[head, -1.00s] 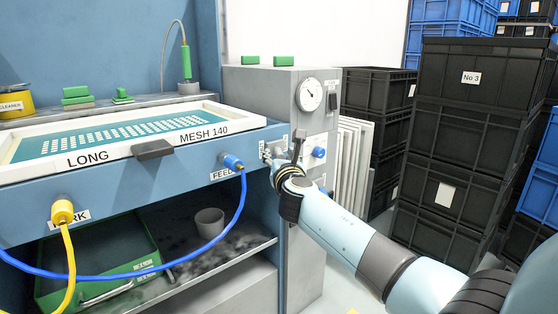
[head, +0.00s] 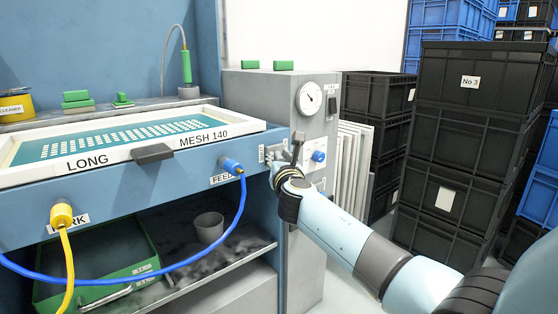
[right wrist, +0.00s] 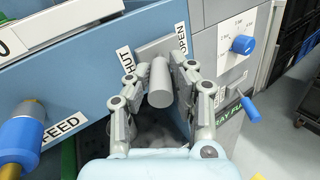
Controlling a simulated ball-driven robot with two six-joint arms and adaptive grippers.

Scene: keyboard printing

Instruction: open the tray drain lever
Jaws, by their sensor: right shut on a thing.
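The tray drain lever (right wrist: 160,84) is a grey round handle on a grey plate (right wrist: 152,47) on the blue printing bench front. It sits between a SHUT label (right wrist: 125,68) on its left and an OPEN label (right wrist: 182,37) on its right, both seen in the right wrist view. My right gripper (right wrist: 160,92) is shut on the lever, with one finger on each side of it. In the head view my right gripper (head: 273,158) is at the right end of the bench front, and the lever is mostly hidden there. My left gripper is not in view.
A blue FEED connector (head: 232,165) with a blue hose is left of the gripper. A blue knob (right wrist: 243,45) and a blue-handled lever (right wrist: 250,108) are on the right. Black crates (head: 470,130) stack up farther right. A white screen frame (head: 105,156) lies on top.

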